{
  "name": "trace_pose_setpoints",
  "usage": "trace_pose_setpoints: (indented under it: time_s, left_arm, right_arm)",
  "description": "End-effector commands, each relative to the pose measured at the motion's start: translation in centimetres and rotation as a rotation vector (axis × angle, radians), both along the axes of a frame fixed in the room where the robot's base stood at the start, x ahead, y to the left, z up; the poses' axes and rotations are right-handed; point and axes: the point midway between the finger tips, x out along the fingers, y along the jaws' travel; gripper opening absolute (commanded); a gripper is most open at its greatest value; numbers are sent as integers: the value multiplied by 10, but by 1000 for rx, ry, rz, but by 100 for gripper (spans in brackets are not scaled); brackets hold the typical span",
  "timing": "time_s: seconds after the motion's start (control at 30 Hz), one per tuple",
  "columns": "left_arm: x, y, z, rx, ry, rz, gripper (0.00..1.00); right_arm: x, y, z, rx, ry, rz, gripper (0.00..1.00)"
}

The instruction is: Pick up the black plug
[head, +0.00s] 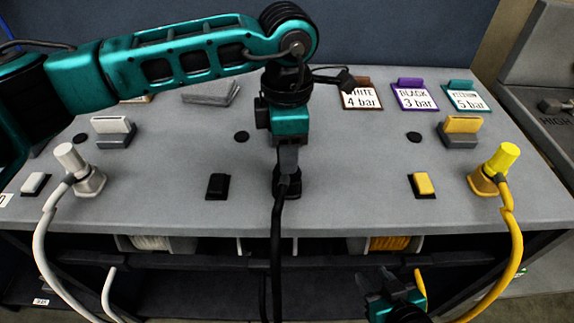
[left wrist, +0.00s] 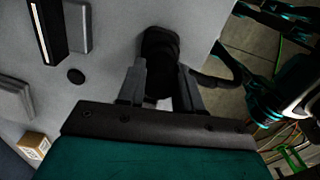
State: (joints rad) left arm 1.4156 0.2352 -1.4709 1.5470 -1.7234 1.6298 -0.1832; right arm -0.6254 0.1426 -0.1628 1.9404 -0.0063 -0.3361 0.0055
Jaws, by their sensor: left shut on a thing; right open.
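The black plug (head: 287,182) stands at the middle front of the grey bench, with its black cable (head: 277,245) hanging over the front edge. My left gripper (head: 288,165) reaches down onto it from above and is shut on it. In the left wrist view the black plug (left wrist: 160,50) sits between the two fingers of my left gripper (left wrist: 162,85). Its lower end is partly hidden, so I cannot tell whether it touches its base. My right gripper (head: 390,285) is open and empty, low in front of the bench.
A white plug (head: 70,158) with a white cable stands at left, a yellow plug (head: 502,160) with a yellow cable at right. Pressure cards, including the purple-edged BLACK 3 bar card (head: 414,95), stand at the back right. A black switch (head: 217,186) lies left of the black plug.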

Motion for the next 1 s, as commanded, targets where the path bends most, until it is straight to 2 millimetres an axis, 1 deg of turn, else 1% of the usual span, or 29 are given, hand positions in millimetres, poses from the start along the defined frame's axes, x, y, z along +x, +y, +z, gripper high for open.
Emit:
trace_pose_setpoints:
  time_s: [0.17, 0.27, 0.37, 0.47, 0.57, 0.8, 0.9, 1.0]
  left_arm:
    - [0, 0, 2, -1, -1, 0, 6]
    - [1, 0, 6, -1, -2, 0, 6]
    - [1, 0, 16, -1, -2, 0, 6]
    - [1, -1, 32, -2, -4, -1, 6]
    - [1, -1, 55, -3, -5, 0, 6]
    - [1, -1, 125, -2, -7, 0, 6]
    - [0, -1, 151, -2, -6, 0, 6]
    - [0, -1, 172, -2, -5, -1, 6]
  right_arm:
    - [0, 0, 0, 0, 0, 0, 43]
    - [0, 0, 0, 0, -1, 0, 43]
    - [0, 0, -1, 0, -1, 0, 43]
    - [0, 0, -2, 0, -1, 0, 43]
    - [0, 0, -3, 0, -1, 0, 43]
    - [0, 0, -4, 0, -1, 0, 43]
    - [0, 0, -4, 0, -1, 0, 43]
    - [0, 0, -4, 0, -1, 0, 43]
